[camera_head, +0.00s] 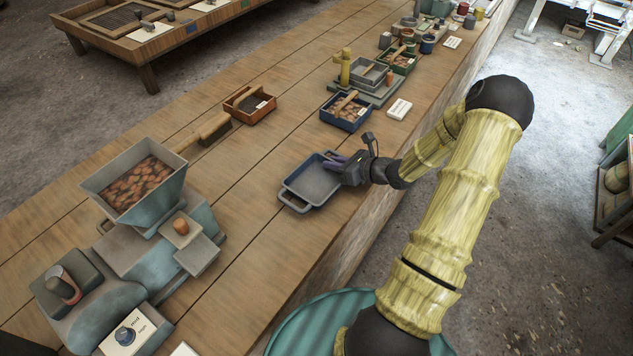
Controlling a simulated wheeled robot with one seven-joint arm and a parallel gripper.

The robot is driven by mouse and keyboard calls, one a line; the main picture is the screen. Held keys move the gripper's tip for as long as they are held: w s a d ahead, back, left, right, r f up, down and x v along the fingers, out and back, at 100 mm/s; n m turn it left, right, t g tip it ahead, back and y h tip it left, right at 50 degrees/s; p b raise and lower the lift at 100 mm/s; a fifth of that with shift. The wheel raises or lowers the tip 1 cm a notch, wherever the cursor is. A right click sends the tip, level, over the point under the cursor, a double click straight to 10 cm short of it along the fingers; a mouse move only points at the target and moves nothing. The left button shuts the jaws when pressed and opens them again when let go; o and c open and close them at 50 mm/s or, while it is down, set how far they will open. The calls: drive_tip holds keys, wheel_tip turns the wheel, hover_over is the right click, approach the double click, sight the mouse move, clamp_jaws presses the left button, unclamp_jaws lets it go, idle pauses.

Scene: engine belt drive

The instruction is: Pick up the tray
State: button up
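The tray (311,184) is a shallow blue-grey pan with a raised rim. It lies on the wooden table near the front edge, with a loop handle at its lower left end. My gripper (334,160) is at the tray's upper right end, coming in from the right. Its dark fingers reach to or over the far rim. The view is too small to tell whether the fingers are apart or closed on the rim, and the gripper body hides that end of the tray.
A grinder-like machine with a hopper (139,186) of brown pieces stands left of the tray. A blue crate (345,124) and a small brown box (250,117) stand behind it. The wooden table (262,200) is clear just left of the tray.

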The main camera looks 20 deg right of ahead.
clamp_jaws()
wheel_tip(320, 180, up, 10)
drive_tip(key=shift+p, duration=0.6)
idle(0.4)
